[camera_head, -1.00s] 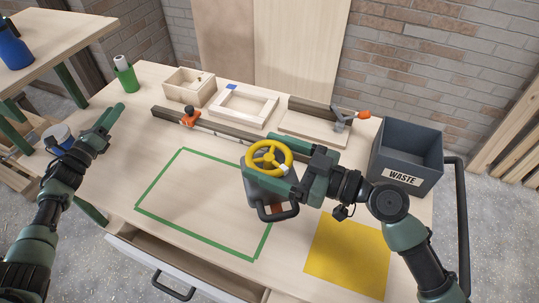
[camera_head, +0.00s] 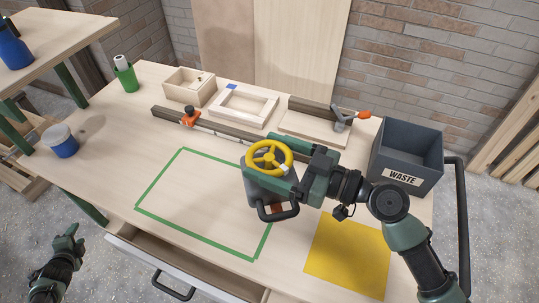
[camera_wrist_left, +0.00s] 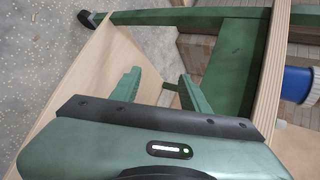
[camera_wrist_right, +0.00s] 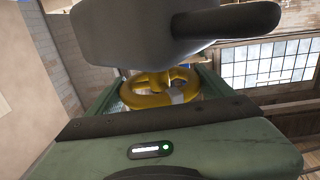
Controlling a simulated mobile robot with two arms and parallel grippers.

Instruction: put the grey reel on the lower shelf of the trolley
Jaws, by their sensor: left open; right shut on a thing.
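The grey reel (camera_head: 262,187) has a grey body, a yellow wheel (camera_head: 268,157) and a dark handle. My right gripper (camera_head: 283,180) is shut on it and holds it over the right part of the green taped outline; its height above the bench is hard to tell. The reel's grey body (camera_wrist_right: 140,35) and yellow wheel also show close up in the right wrist view. My left gripper (camera_head: 68,238) is open and empty at the lower left, off the bench's front edge; its parted fingers show in the left wrist view (camera_wrist_left: 160,90). No trolley shelf is clearly visible.
The bench (camera_head: 130,165) carries a WASTE bin (camera_head: 402,178), a yellow mat (camera_head: 348,255), a clamp bar (camera_head: 215,128), wooden frames and a blue-and-white tub (camera_head: 60,141). An open drawer (camera_head: 180,262) juts out in front. A dark tubular rail (camera_head: 463,225) stands at the right edge.

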